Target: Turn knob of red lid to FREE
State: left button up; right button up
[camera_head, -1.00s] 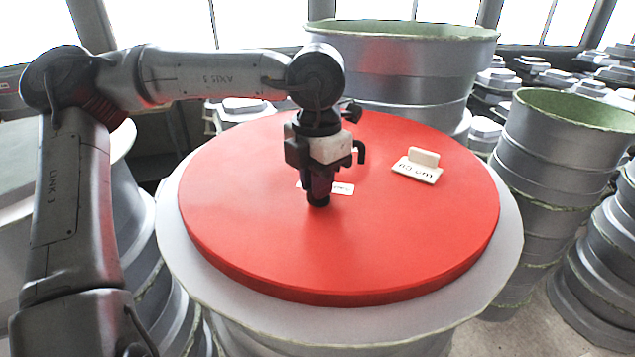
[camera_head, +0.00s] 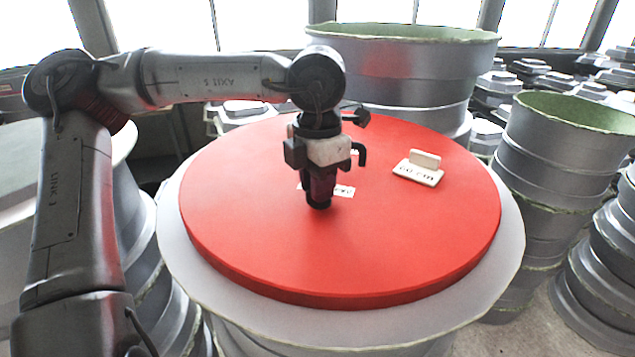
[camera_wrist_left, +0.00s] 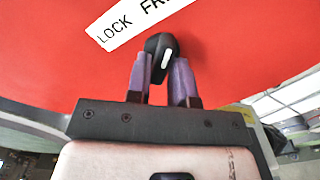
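The red lid (camera_head: 400,240) lies flat on a grey round mould. My left gripper (camera_head: 319,203) points down at it near the middle, and mostly hides the knob in the head view. In the left wrist view, the black knob (camera_wrist_left: 160,44) with a white pointer mark stands between the two purple fingers (camera_wrist_left: 160,78), which appear closed on its sides. A white label (camera_wrist_left: 130,24) beside the knob reads LOCK and part of FREE, the rest cut off. The pointer mark leans slightly toward upper right. My right gripper is not in view.
A white plate with an upright tab (camera_head: 420,170) stands on the lid to the right of the gripper. A large grey mould (camera_head: 400,65) stands behind and stacked moulds (camera_head: 560,150) stand at the right. The lid's front half is clear.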

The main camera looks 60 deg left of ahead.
pick_arm(q)
jog(key=o, duration=0.3)
notch_tip(320, 180, up, 14)
jog(key=shift+f+b, duration=0.1)
jog(key=shift+b, duration=0.2)
dwell(0.4)
dwell(0.3)
dwell(0.3)
